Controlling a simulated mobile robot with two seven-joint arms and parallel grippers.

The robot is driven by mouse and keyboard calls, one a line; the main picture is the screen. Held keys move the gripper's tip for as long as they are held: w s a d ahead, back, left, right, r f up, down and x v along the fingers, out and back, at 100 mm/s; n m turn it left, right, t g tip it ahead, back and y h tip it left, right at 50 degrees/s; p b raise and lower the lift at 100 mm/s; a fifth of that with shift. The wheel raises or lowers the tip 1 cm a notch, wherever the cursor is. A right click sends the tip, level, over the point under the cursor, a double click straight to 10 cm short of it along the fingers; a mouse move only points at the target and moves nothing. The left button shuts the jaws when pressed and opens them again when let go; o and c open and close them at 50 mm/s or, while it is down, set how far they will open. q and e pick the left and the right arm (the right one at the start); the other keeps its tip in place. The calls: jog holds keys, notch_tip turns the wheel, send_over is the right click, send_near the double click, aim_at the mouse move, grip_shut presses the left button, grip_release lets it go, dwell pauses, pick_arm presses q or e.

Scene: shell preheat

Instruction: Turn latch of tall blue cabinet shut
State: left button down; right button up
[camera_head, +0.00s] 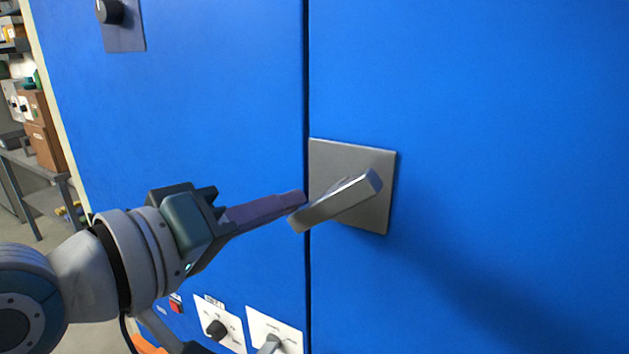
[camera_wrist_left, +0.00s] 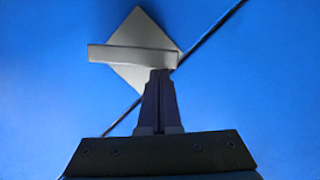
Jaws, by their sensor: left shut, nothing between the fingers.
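The tall blue cabinet (camera_head: 480,90) fills most of the head view, with a dark vertical seam between its two panels. The grey latch handle (camera_head: 338,203) sits on a square metal plate (camera_head: 345,160) on the right panel, beside the seam. The handle is tilted, its left end lower and reaching to the seam. My left gripper (camera_head: 300,198) is shut and empty, its fingertips at the handle's left end. In the left wrist view, the shut fingertips (camera_wrist_left: 160,75) are at the right end of the latch handle (camera_wrist_left: 130,56); I cannot tell whether they touch. My right gripper is not in view.
A black knob (camera_head: 110,11) on a grey plate is at the upper left of the cabinet. Knob panels (camera_head: 218,322) and a red button (camera_head: 175,305) are low on the left panel. Shelves with boxes (camera_head: 40,130) stand beyond the cabinet's left edge.

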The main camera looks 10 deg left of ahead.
aim_at(303, 228)
pick_arm(q)
jog(key=f+n+b, duration=0.1)
jog(key=n, duration=0.1)
jog(key=f+n+h+b, duration=0.1)
jog(key=b, duration=0.1)
jog(key=shift+s+d+f+n, duration=0.1)
jog(key=shift+d+n, duration=0.2)
jog(key=shift+n, duration=0.1)
jog(key=shift+s+d+f+n+t+h+b, duration=0.1)
jog(key=shift+n+t+b, duration=0.1)
jog(key=shift+n+b, duration=0.35)
jog(key=shift+d+f+n+t+h+b, duration=0.1)
jog(key=shift+d+f+n+t+b, duration=0.1)
jog(key=shift+n+b, duration=0.35)
jog(key=shift+s+d+f+n+t+h+b, duration=0.1)
jog(key=shift+n+t+b, duration=0.1)
jog(key=shift+n+b, duration=0.35)
jog(key=shift+n, duration=0.35)
